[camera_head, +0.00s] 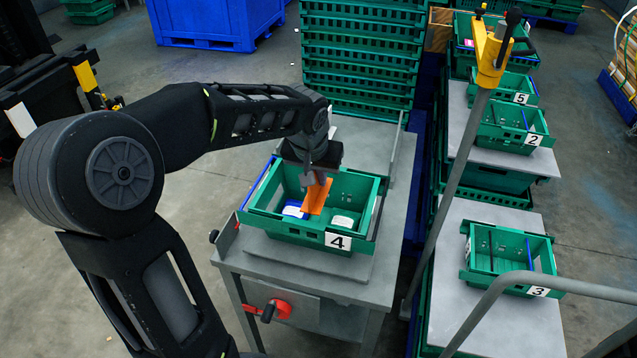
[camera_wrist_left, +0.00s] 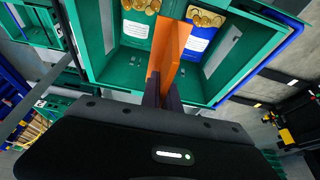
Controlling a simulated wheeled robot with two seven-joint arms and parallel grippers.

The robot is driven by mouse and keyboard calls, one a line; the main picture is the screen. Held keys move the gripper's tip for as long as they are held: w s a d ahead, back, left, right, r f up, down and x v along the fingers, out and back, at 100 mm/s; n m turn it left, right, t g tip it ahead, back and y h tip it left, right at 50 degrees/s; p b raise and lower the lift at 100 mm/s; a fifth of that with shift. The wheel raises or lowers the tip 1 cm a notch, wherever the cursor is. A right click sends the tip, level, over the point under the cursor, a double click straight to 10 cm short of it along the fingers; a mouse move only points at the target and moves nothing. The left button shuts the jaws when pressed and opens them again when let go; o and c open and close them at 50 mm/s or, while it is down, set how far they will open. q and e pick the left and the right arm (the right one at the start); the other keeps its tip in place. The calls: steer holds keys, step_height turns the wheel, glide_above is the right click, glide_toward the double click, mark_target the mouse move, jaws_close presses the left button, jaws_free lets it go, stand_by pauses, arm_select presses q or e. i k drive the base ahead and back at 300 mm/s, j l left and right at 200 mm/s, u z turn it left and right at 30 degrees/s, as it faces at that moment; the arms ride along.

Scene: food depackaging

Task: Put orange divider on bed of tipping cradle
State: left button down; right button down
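The orange divider (camera_head: 316,197) stands tilted inside the green crate marked 4 (camera_head: 290,231). In the left wrist view the divider (camera_wrist_left: 166,50) runs from between my fingers into the crate (camera_wrist_left: 112,74). My left gripper (camera_head: 313,177) is above the crate; in the wrist view its dark fingers (camera_wrist_left: 163,92) are shut on the divider's near end. Whether the divider touches the crate floor is unclear. The crate sits on the grey bed of the tipping cradle (camera_head: 310,258), which has a red crank (camera_head: 283,308) at its front. My right gripper is out of view.
Several stacked green crates (camera_head: 362,60) stand behind the cradle. Crates marked 5, 2 and 3 (camera_head: 508,290) stand on grey surfaces to the right. A grey pole with a yellow head (camera_head: 490,55) rises between. Packs with white labels (camera_wrist_left: 203,38) lie in crate 4.

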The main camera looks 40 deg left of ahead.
mark_target(372, 150)
steer(key=i+j+z, duration=0.1)
steer(key=j+z, duration=0.25)
steer(key=i+j+z, duration=0.1)
steer(key=j+z, duration=0.25)
steer(key=j, duration=0.15)
